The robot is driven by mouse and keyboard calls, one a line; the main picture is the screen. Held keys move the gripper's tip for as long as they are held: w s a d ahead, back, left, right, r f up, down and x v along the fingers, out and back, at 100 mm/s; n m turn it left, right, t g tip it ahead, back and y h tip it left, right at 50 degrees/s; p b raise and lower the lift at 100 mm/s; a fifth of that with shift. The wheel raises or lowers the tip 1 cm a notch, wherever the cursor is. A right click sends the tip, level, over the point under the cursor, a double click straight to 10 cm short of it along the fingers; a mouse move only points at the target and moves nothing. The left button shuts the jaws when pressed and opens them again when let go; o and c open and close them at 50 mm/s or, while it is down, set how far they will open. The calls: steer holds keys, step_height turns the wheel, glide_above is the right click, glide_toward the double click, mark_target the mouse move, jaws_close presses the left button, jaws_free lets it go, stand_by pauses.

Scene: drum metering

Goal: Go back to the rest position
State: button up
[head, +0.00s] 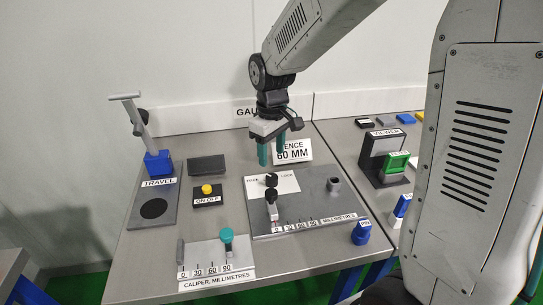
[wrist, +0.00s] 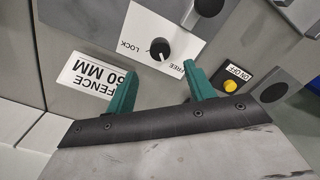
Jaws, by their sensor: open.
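My gripper (head: 276,152) hangs above the back of the metal bench, with its two green fingers apart and nothing between them. In the wrist view the fingers (wrist: 160,92) are spread, with the black FREE/LOCK knob (wrist: 160,49) seen beyond them. In the head view the knob (head: 271,180) sits on a white panel below and in front of the gripper. The fence card (head: 293,151) reading 60 MM stands just right of the fingers; it also shows in the wrist view (wrist: 90,82). The gripper looks apart from all of these.
A millimetre scale plate (head: 320,207) carries the knob panel. A caliper (head: 216,262) with a teal knob lies at the front. A yellow ON/OFF button (head: 207,189) and a travel lever with blue base (head: 158,163) are left.

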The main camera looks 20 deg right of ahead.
steer(key=shift+s, duration=0.1)
stand_by(0.3)
steer(key=s+d+r+m, duration=0.1)
steer(key=s+r+m, duration=0.1)
steer(key=s, duration=0.6)
steer(key=s+d+r+m+t, duration=0.1)
steer(key=s+r, duration=0.4)
steer(key=s, duration=0.4)
steer(key=s+d+r+m, duration=0.1)
steer(key=s+r+m, duration=0.1)
steer(key=s, duration=0.7)
steer(key=shift+r+m, duration=0.3)
steer(key=shift+r, duration=0.6)
